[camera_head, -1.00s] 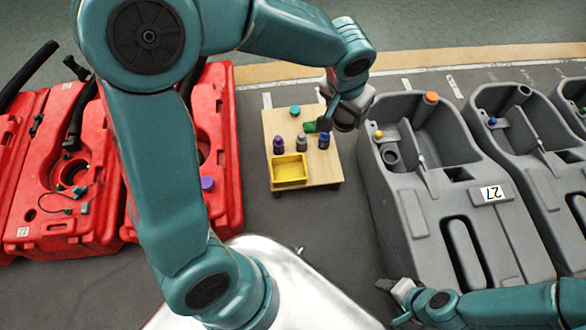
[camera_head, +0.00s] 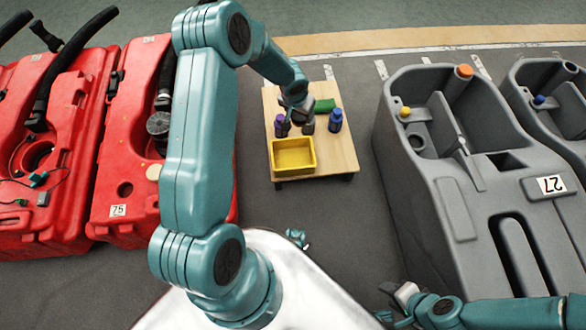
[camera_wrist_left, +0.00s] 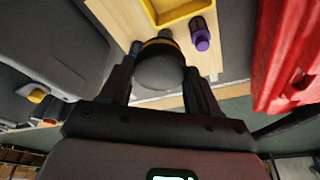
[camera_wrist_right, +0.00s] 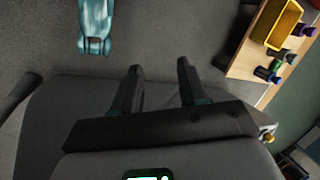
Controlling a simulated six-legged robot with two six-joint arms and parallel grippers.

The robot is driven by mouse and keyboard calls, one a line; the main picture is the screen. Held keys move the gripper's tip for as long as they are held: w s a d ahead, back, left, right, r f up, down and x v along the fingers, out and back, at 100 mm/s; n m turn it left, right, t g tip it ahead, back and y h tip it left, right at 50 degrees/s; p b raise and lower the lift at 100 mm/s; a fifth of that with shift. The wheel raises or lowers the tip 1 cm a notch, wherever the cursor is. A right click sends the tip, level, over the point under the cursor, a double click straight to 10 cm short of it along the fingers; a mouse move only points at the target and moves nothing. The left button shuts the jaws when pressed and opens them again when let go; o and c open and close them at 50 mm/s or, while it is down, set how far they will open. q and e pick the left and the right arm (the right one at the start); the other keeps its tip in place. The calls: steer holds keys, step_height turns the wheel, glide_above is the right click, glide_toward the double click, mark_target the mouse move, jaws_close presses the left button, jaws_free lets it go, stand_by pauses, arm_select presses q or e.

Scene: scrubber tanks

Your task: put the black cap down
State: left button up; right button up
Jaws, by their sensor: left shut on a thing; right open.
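My left gripper (camera_head: 297,104) is over the small wooden table. In the left wrist view (camera_wrist_left: 160,92) its fingers are shut on a dark, rounded piece with a yellowish band (camera_wrist_left: 160,68), which I take to be the black cap. The gripper mostly hides it in the head view, and I cannot tell whether it touches the table or a bottle. My right gripper (camera_head: 399,296) is low at the right, away from the table. In the right wrist view (camera_wrist_right: 160,82) its fingers are apart with nothing between them.
The table (camera_head: 342,155) holds a yellow bin (camera_head: 293,156), a purple-capped bottle (camera_head: 282,126), a dark bottle (camera_head: 308,124), a blue-capped bottle (camera_head: 335,121) and a green piece (camera_head: 324,105). Red tanks (camera_head: 105,185) stand left, grey tanks (camera_head: 450,205) right. Floor between is clear.

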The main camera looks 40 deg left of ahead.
arm_select(q)
steer(key=f, duration=0.2)
steer(key=a+f+b, duration=0.1)
steer(key=f, duration=0.1)
steer(key=s+a+f, duration=0.1)
steer(key=f, duration=0.1)
steer(key=shift+b, duration=0.35)
step_height(320, 180, down, 19)
steer(key=b, duration=0.7)
steer(key=shift+b, duration=0.3)
arm_select(e)
step_height(320, 180, down, 10)
steer(key=w+d, duration=0.1)
steer(key=shift+d+m+t, duration=0.25)
steer(key=shift+m+t, duration=0.05)
steer(key=shift+r, duration=0.1)
arm_select(q)
steer(key=shift+f+b, duration=0.6)
steer(key=shift+b, duration=0.3)
steer(key=o, duration=1.2)
steer(key=shift+c, duration=0.2)
arm_select(e)
steer(key=shift+w+d+f, duration=0.15)
steer(key=shift+w+f, duration=0.5)
steer(key=shift+f, duration=0.3)
arm_select(q)
steer(key=shift+r, duration=0.1)
arm_select(e)
steer(key=shift+r, duration=0.1)
